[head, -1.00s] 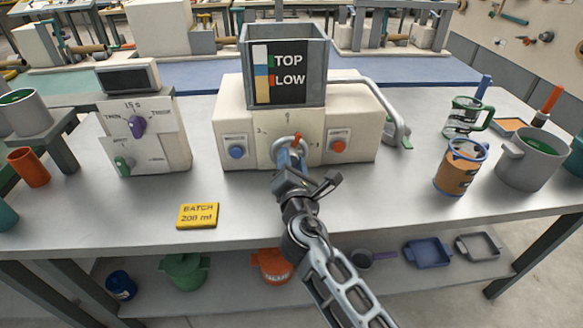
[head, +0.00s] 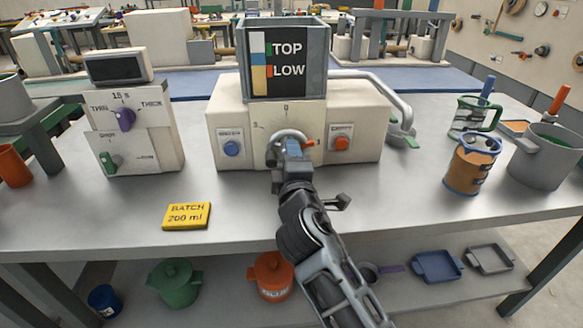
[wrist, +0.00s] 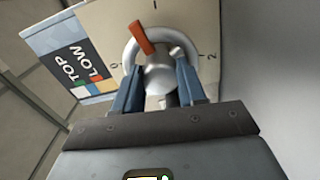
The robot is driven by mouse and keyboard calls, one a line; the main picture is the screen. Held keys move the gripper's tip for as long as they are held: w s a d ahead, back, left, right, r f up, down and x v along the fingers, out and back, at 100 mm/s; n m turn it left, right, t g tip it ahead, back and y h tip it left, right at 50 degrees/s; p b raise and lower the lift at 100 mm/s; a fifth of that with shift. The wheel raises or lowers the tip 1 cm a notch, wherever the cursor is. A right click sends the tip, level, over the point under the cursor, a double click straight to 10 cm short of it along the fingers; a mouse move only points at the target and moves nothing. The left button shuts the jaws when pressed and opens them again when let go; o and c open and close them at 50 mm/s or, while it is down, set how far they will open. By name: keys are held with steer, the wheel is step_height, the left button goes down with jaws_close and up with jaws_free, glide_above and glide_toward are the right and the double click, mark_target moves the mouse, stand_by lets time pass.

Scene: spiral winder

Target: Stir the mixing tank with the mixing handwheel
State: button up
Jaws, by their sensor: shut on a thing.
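The mixing tank (head: 330,60) is a grey open-topped box with a TOP/LOW gauge panel, standing on a cream housing (head: 360,115). The mixing handwheel (head: 287,133) is a grey ring on the housing front with an orange pointer (head: 308,144), inside a numbered dial. In the wrist view the ring (wrist: 128,52) surrounds a round hub, and the orange pointer (wrist: 143,38) aims near the 1. My gripper (head: 290,150) is at the wheel; its blue fingers (wrist: 158,84) are shut on the wheel's middle. The grip is partly hidden by my arm in the head view.
A blue button (head: 231,149) and a red button (head: 341,143) flank the wheel. A curved pipe (head: 385,85) runs on the right. A THIN/THICK control box (head: 150,150) stands left, a yellow batch card (head: 187,215) in front. Jugs and a pot (head: 545,165) stand right.

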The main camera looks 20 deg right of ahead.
steer(key=shift+f+m+b, duration=0.2)
steer(key=shift+m+b, duration=1.4)
steer(key=shift+m, duration=0.5)
steer(key=o, duration=1.1)
steer(key=shift+c, duration=0.2)
steer(key=shift+r, duration=0.1)
steer(key=shift+v, duration=3.95)
